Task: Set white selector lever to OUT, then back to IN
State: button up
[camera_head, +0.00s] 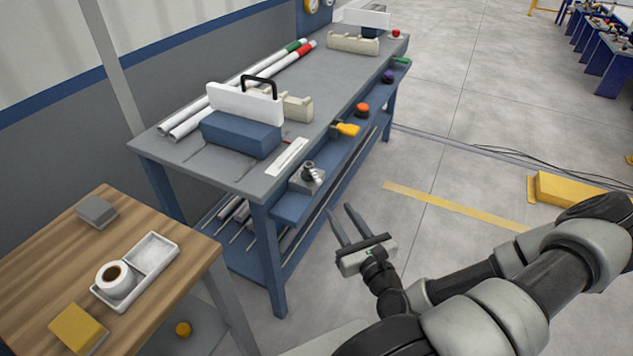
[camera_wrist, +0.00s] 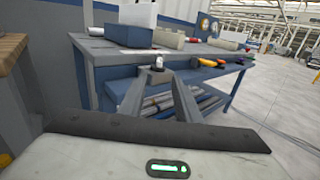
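A small selector lever (camera_head: 309,170) with a pale, rounded top stands on a grey block (camera_head: 301,185) at the near front corner of the blue workbench. Its position, IN or OUT, is too small to tell. In the wrist view the lever (camera_wrist: 158,63) shows beyond my fingers, between their tips. A white strip (camera_head: 283,160) lies on the bench top behind the lever; any marks on it are unreadable. My gripper (camera_head: 338,208) is open and empty in front of the bench, its fingers pointing towards the block, apart from the lever.
The workbench (camera_head: 345,95) carries a blue block (camera_head: 240,135) with a white handled box, and long pipes behind. A yellow-handled tool (camera_head: 347,129) and coloured knobs line its front. A wooden table (camera_head: 150,290) stands at left.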

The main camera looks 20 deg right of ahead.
aim_at(320, 182)
jog(key=w, duration=1.4)
jog(key=shift+d+b, duration=0.2)
jog(key=shift+b, duration=0.15)
grip_shut()
